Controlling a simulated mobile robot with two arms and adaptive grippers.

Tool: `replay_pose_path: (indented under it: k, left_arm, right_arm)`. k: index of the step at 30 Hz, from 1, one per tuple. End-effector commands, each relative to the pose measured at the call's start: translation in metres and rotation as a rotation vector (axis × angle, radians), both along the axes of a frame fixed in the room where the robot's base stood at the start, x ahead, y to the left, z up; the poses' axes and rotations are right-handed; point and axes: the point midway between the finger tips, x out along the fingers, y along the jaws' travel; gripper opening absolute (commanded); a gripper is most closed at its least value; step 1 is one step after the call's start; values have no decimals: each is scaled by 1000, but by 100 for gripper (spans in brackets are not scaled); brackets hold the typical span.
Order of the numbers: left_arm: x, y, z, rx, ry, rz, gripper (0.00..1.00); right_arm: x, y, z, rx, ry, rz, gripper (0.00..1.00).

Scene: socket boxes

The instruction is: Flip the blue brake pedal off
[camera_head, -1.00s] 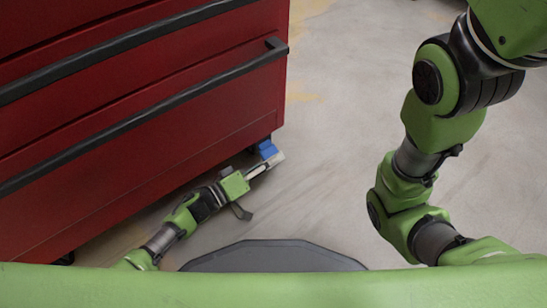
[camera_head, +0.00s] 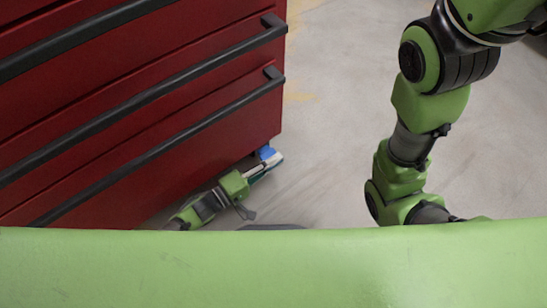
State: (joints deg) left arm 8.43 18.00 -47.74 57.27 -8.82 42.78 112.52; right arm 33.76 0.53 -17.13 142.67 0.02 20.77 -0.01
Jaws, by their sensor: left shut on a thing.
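The blue brake pedal (camera_head: 267,153) sits low at the near right corner of the red tool cabinet, close to the floor. My left gripper (camera_head: 264,167) reaches in from the lower left along the cabinet's base. Its fingers are at the pedal and shut on it, and they partly cover it. The caster behind the pedal is mostly hidden. My right arm hangs on the right side, and its gripper is out of view.
The red cabinet (camera_head: 215,134) with black bar handles fills the left side, close above my left arm. Bare grey concrete floor (camera_head: 330,130) lies open to the right of the cabinet. My green body covers the bottom of the view.

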Motion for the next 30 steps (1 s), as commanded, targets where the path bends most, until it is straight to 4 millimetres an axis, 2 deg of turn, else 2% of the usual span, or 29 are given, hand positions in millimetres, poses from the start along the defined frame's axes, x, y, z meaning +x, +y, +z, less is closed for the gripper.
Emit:
replay_pose_path:
  k: [6,19,20,21,30]
  left_arm:
    - [0,1,3,-26,41,0,0]
    - [-1,1,3,-34,48,0,0]
    - [-1,1,3,-34,48,0,16]
    - [-1,1,3,-34,48,0,26]
    - [0,1,3,-33,47,0,28]
  right_arm:
    - [7,0,0,-1,19,1,53]
    - [8,0,-2,0,20,1,53]
    - [8,0,-2,0,20,1,53]
    - [8,0,-2,0,20,1,53]
    - [8,0,-1,0,20,1,53]
